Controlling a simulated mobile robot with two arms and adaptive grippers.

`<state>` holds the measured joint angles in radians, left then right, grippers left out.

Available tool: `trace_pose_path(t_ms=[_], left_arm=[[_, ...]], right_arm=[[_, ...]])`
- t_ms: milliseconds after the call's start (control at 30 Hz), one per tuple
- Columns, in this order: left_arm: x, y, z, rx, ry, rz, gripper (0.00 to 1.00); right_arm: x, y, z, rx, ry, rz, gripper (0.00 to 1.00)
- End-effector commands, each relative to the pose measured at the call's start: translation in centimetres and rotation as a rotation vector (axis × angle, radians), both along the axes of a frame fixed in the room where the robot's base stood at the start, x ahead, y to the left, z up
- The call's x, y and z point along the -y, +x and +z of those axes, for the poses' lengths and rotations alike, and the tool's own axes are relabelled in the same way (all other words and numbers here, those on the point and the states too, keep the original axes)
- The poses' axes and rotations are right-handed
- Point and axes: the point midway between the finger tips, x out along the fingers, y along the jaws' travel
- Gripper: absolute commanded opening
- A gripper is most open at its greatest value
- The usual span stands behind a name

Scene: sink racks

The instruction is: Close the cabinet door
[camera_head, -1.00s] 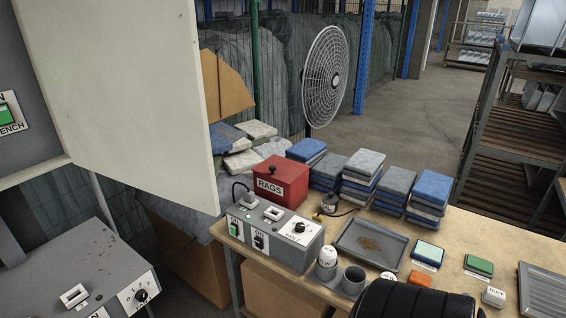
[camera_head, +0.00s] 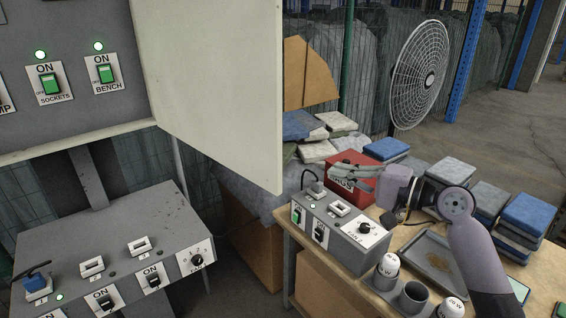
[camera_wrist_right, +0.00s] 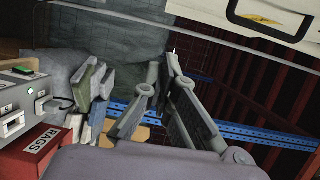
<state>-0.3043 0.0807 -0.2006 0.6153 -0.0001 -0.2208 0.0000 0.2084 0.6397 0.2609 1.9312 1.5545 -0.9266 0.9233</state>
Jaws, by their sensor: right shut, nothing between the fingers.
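The pale cabinet door (camera_head: 225,80) stands open in the head view, swung out from the grey cabinet (camera_head: 65,95) at the left. My right gripper (camera_head: 338,171) is shut and empty. In the picture it lies right of the door's lower right corner, in front of the red rags box, apart from the door. In the wrist view my right gripper's fingers (camera_wrist_right: 165,62) point up the picture. A pale panel (camera_wrist_right: 230,10) with a black handle-like frame crosses the top right there; I cannot tell whether it is the door. My left gripper is not in view.
The bench (camera_head: 300,240) at the right holds a grey switch box (camera_head: 345,235), a red rags box (camera_head: 345,160), a tray (camera_head: 430,255) and stacked cloths (camera_head: 450,172). Another grey switch panel (camera_head: 115,240) stands below the cabinet. A fan (camera_head: 420,75) stands behind.

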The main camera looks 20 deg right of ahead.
Motion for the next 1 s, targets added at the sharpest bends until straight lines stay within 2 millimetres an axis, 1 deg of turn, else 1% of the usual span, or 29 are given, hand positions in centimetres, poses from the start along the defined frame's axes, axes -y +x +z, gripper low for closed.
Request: trace_pose_path(t_ms=[33, 100, 200, 267, 367, 600, 733, 800, 900, 1000], left_arm=[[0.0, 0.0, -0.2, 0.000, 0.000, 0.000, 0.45], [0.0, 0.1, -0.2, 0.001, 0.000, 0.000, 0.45], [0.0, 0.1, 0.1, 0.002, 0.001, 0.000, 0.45], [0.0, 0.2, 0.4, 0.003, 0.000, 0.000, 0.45], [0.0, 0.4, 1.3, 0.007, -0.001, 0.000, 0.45], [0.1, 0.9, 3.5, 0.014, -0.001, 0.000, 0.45], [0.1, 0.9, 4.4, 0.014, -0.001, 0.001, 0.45], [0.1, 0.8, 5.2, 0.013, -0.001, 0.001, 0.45], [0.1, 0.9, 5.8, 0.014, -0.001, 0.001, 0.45], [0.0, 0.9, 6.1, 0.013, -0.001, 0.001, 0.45]], right_arm=[[-0.8, -1.1, 1.9, 0.020, 0.011, 0.037, 0.00], [-1.7, -2.1, 3.6, 0.033, 0.025, 0.074, 0.00], [-2.5, -2.5, 4.6, 0.039, 0.036, 0.098, 0.00], [-2.9, -2.1, 4.8, 0.040, 0.038, 0.101, 0.00], [-4.0, -1.0, 5.0, 0.040, 0.038, 0.101, 0.00], [-7.6, 2.8, 5.1, 0.041, 0.040, 0.100, 0.00], [-9.4, 4.7, 5.0, 0.040, 0.038, 0.099, 0.00], [-10.5, 3.7, 4.9, 0.039, 0.036, 0.099, 0.00], [-11.6, 3.0, 4.8, 0.039, 0.036, 0.098, 0.00], [-12.2, 2.6, 4.6, 0.039, 0.036, 0.097, 0.00]])
